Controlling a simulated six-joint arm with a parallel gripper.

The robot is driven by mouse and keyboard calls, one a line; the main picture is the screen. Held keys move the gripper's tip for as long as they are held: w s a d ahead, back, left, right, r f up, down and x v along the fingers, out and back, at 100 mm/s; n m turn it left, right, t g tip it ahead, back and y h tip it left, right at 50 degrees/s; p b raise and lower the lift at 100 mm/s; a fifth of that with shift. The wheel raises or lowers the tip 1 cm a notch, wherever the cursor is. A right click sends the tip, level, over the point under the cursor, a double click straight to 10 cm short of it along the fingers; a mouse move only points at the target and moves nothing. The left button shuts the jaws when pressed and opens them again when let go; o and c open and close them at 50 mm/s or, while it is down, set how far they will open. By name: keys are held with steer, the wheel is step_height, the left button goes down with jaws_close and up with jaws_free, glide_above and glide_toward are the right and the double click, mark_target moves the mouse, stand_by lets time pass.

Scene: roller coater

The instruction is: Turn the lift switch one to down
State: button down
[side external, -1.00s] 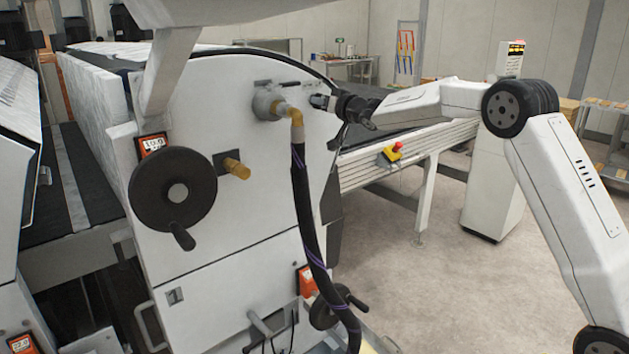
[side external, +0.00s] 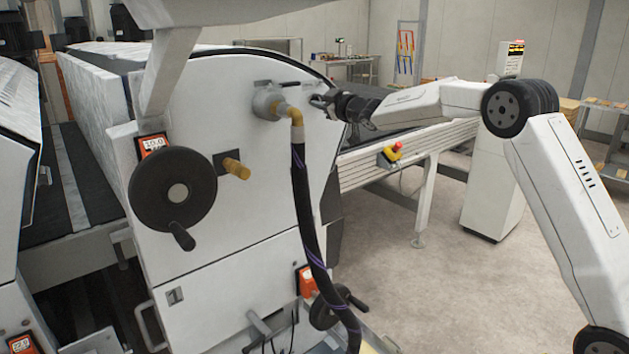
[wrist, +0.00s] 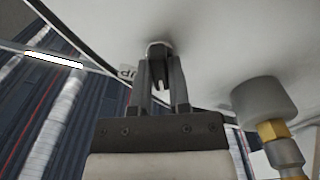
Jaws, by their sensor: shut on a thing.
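My gripper (side external: 318,101) is at the upper right of the machine's white side panel (side external: 225,105), reaching in from the right. In the wrist view, its two dark fingers (wrist: 158,66) are closed around a small switch (wrist: 157,46) on the panel. Only the pale round base of the switch shows at the fingertips; most of its knob is hidden between the fingers. The direction the switch points cannot be read. A small label (wrist: 127,72), partly covered, sits just left of the fingers.
A grey round fitting (side external: 267,104) with a brass elbow (side external: 290,112) and black hose (side external: 305,200) is close left of my gripper. A black handwheel (side external: 173,189) is farther left. A conveyor (side external: 405,155) with a red emergency button (side external: 397,147) lies below my forearm.

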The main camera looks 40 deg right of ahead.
stand_by(0.5)
steer(key=c, duration=0.6)
jaws_free()
steer(key=shift+s, duration=0.25)
steer(key=shift+s, duration=3.7)
